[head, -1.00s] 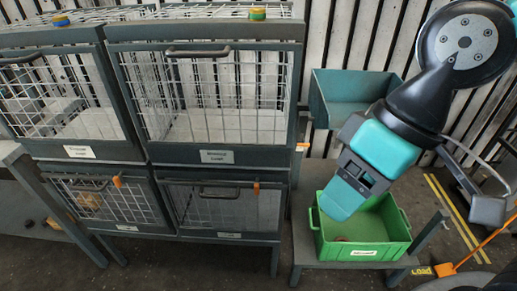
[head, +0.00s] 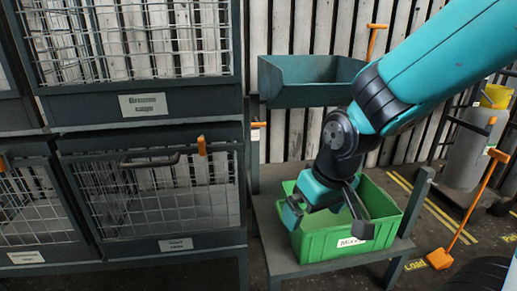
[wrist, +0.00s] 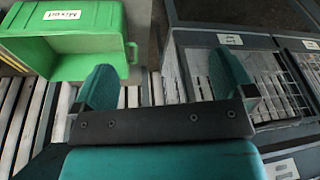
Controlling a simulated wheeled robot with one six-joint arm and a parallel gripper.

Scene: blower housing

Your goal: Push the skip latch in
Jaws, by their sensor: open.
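The skip (head: 305,88) is a dark teal open hopper against the slatted wall in the head view. A small orange piece (head: 257,125) beside a pale tag sits on the post below its left end; it may be the skip latch, but I cannot tell for sure. My gripper (head: 292,212) is low at the left side of the green bin, below the skip and apart from the orange piece. In the wrist view my gripper (wrist: 165,85) has its two teal fingers wide apart with nothing between them. The latch is not clear in the wrist view.
The green bin (head: 345,240), labelled Mixed, stands on a low dark stand (head: 272,235). Wire-fronted cages (head: 160,195) with orange latches fill the left. An orange-handled tool (head: 465,215) and a grey cylinder (head: 470,135) stand at the right.

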